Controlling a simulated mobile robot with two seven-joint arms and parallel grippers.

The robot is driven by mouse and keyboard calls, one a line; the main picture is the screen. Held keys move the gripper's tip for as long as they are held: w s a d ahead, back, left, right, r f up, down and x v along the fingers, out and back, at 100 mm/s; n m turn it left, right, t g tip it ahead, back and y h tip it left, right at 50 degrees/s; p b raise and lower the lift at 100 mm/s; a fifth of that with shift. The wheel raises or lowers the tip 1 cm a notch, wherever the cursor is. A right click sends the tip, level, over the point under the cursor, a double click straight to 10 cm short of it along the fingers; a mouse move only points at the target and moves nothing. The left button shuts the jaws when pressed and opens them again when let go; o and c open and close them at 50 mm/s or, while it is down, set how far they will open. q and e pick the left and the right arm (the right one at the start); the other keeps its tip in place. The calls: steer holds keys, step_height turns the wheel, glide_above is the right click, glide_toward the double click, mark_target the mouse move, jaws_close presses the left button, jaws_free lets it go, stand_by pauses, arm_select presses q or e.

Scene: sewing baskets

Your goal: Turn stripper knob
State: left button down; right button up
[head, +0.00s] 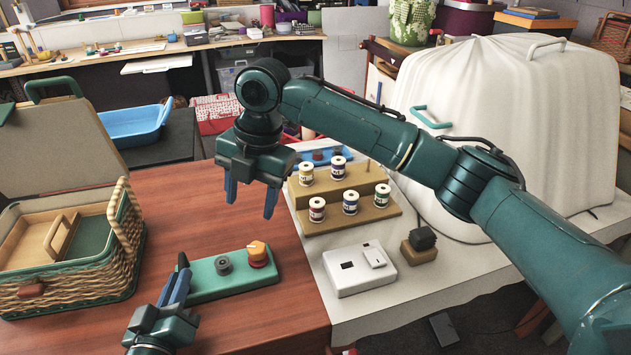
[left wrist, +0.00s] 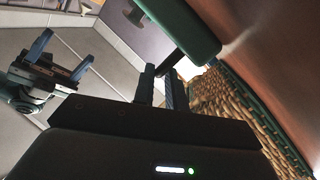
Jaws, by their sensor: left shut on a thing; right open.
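A green base (head: 222,290) lies on the wooden table and carries an orange knob (head: 258,247) on a dark red collar and a dark grey round part (head: 223,264). The orange knob has a pale mark on top. My left gripper (head: 180,280) is at the base's left end, shut on that end; in the left wrist view the green base (left wrist: 185,22) meets the fingertips (left wrist: 160,75). My right gripper (head: 250,195) is open and empty, fingers pointing down, above and behind the base; it also shows in the left wrist view (left wrist: 58,55).
A wicker basket (head: 75,285) with an open lid stands at left. Several thread spools (head: 317,209) stand on a stepped wooden rack (head: 375,218) at right. A white box (head: 360,280) and a small block with a dark top (head: 420,245) sit in front of it. A covered machine (head: 520,110) stands behind.

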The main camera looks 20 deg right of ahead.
arm_select(q)
steer(key=shift+f, duration=0.2)
arm_select(e)
steer(key=w+d+f+m+t+y, duration=0.1)
steer(key=w+d+m+t, duration=0.1)
steer(key=d+m, duration=0.4)
steer(key=w+d+f+m+t+y, duration=0.1)
steer(key=w+d+m+t, duration=0.1)
steer(key=d+m, duration=0.4)
steer(key=shift+d+f+m+t+y, duration=0.25)
steer(key=shift+f+m+t+y, duration=0.15)
steer(key=shift+m, duration=2.2)
step_height(320, 180, up, 4)
steer(key=m+g+h, duration=0.5)
glide_above(257, 247)
step_height(257, 247, down, 11)
steer(key=shift+f, duration=0.2)
